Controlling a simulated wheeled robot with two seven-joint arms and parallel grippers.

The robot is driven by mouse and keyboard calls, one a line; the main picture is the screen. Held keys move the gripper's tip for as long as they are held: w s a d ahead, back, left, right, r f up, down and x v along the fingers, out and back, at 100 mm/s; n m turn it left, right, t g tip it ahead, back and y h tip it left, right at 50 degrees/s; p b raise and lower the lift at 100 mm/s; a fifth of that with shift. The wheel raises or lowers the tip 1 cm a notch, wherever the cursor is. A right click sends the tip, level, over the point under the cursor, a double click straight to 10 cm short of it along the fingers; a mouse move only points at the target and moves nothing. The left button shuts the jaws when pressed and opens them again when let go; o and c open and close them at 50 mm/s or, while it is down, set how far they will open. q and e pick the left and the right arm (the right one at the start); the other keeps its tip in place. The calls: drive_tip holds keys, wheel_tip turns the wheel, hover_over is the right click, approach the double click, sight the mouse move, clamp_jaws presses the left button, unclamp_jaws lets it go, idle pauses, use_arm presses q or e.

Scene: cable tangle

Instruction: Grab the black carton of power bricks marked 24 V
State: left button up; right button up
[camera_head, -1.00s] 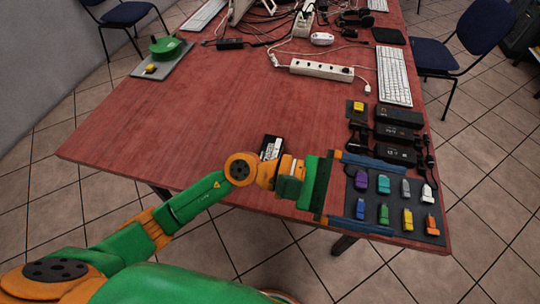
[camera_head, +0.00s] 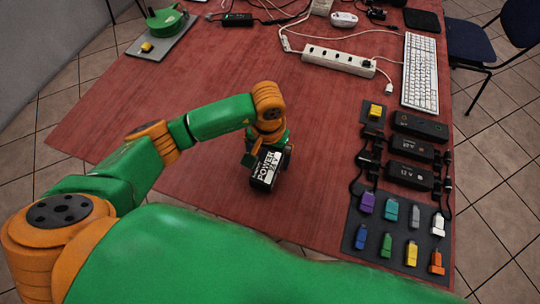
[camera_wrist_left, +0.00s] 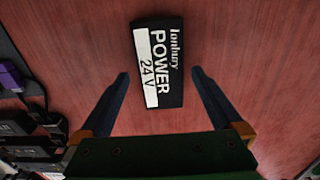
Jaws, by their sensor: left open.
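The black carton (camera_head: 265,171) with a white label reading POWER 24 V lies on the red table near its front edge. My left gripper (camera_head: 267,157) is over it, pointing down, and covers its far part in the head view. In the left wrist view the carton (camera_wrist_left: 158,62) lies slightly tilted, its label facing up. There the left gripper (camera_wrist_left: 160,76) is open, one fingertip on each side of the carton with a gap on both sides. I cannot tell how far the tips are above the table. My right gripper is not in view.
Black power bricks (camera_head: 410,174) with cables and a dark mat (camera_head: 398,228) of coloured USB sticks lie to the right. A white power strip (camera_head: 338,62) and a keyboard (camera_head: 420,72) lie farther back. The table around the carton is clear.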

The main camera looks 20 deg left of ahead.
sight(268, 162)
use_arm(q)
drive_tip(key=f, duration=0.4)
drive_tip(key=shift+s+a, duration=0.1)
drive_tip(key=shift+s, duration=0.1)
drive_tip(key=shift+w, duration=0.2)
drive_tip(key=shift+s, duration=0.15)
drive_tip(key=c, duration=1)
clamp_jaws()
drive_tip(key=shift+r, duration=0.1)
